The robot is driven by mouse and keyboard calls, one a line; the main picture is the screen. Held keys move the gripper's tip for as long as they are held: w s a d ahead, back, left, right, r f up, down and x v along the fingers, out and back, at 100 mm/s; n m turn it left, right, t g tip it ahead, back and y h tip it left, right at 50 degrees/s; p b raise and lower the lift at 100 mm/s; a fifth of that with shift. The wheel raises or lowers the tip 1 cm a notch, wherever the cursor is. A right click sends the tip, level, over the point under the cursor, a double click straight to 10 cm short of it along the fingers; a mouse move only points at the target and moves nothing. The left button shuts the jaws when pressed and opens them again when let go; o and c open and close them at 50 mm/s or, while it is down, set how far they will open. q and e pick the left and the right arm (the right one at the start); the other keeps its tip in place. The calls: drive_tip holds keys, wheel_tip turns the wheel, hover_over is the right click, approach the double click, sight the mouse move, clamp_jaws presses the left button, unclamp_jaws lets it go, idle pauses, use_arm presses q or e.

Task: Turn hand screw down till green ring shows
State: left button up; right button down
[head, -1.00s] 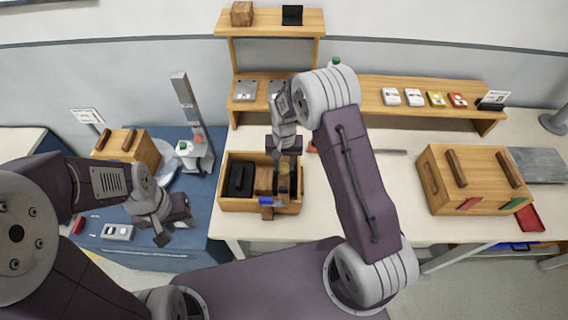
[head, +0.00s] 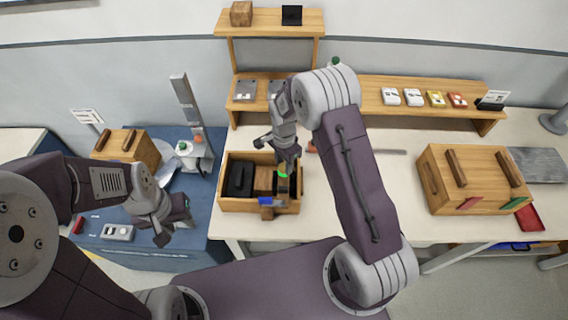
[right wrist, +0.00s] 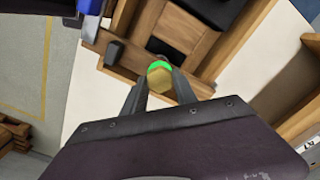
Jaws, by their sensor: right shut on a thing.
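The hand screw, a yellow-brown hexagonal knob (right wrist: 160,80), stands between the fingertips of my right gripper (right wrist: 159,83) in the right wrist view. A bright green ring (right wrist: 158,66) shows around its far edge. The ring also shows in the head view (head: 283,174), under my right gripper (head: 285,166), over the right part of an open wooden box (head: 235,206). My right gripper is shut on the hand screw. Its fingers hide parts of the knob. My left gripper (head: 174,228) hangs empty over the blue table, its fingers looking apart.
The box holds a black block (head: 240,180) and wooden parts. A blue-and-grey clamp-like part (head: 270,203) sits at its front. A wooden case with handles (head: 470,180) stands right on the white table. A shelf (head: 420,108) runs behind. The table between box and case is largely clear.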

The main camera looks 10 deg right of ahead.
drive_tip(key=shift+m, duration=0.5)
drive_tip(key=shift+s, duration=0.1)
drive_tip(key=c, duration=1)
unclamp_jaws()
drive_tip(key=shift+o, duration=0.2)
drive_tip(key=shift+r, duration=0.1)
wheel_tip(320, 180, up, 9)
drive_tip(key=b, duration=0.1)
drive_tip(key=shift+b, duration=0.35)
